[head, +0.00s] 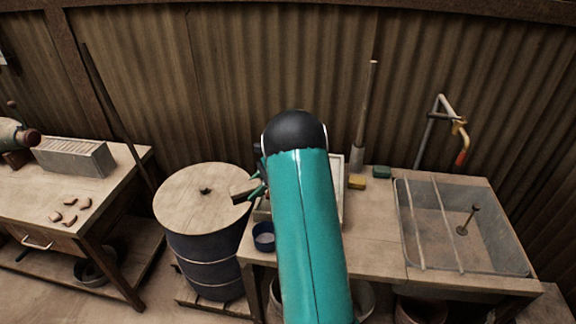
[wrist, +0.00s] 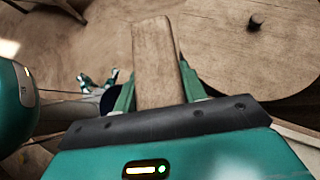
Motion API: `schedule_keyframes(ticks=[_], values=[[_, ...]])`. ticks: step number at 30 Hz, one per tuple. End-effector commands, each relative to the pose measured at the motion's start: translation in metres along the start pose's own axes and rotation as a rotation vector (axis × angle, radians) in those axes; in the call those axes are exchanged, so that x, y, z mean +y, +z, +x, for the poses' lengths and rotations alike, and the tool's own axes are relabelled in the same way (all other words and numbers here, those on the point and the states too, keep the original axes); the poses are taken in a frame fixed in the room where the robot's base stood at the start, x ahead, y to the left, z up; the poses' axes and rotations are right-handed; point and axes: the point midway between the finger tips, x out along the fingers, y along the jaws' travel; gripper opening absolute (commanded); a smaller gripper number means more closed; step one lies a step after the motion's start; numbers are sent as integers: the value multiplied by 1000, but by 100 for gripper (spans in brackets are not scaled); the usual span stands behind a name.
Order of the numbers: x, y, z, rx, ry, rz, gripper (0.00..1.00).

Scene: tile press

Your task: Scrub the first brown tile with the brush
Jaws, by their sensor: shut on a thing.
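My gripper (head: 258,188) is shut on a wooden block-shaped thing, which looks like the brush (head: 243,190); it is held in the air by the right edge of the drum's lid. In the wrist view the brush (wrist: 156,65) sits between the green fingers of my gripper (wrist: 158,88) and points away from the wrist. Its bristles cannot be made out clearly. A pale tray (head: 345,190) on the right bench is mostly hidden behind my arm. I cannot make out a brown tile there. Several small reddish-brown pieces (head: 70,208) lie on the left table.
A drum with a round wooden lid (head: 185,190) stands between the left table (head: 130,158) and right bench (head: 380,255). A slotted grey box (head: 90,162) stands left.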

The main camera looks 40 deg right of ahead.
Motion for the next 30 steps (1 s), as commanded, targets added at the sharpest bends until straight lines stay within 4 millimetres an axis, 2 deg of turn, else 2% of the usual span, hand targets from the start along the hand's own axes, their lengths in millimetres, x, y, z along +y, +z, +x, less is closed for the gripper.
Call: schedule_keyframes(ticks=[1,3,6,10,14,30], values=[[-2,-8,-28,-28,-98,82,0],[-6,-18,-60,-62,-215,182,0],[-8,-29,-94,-98,-342,283,0],[-9,-37,-120,-123,-431,349,0],[-10,-42,-125,-130,-453,366,0],[-12,-76,-93,-127,-448,363,0]])
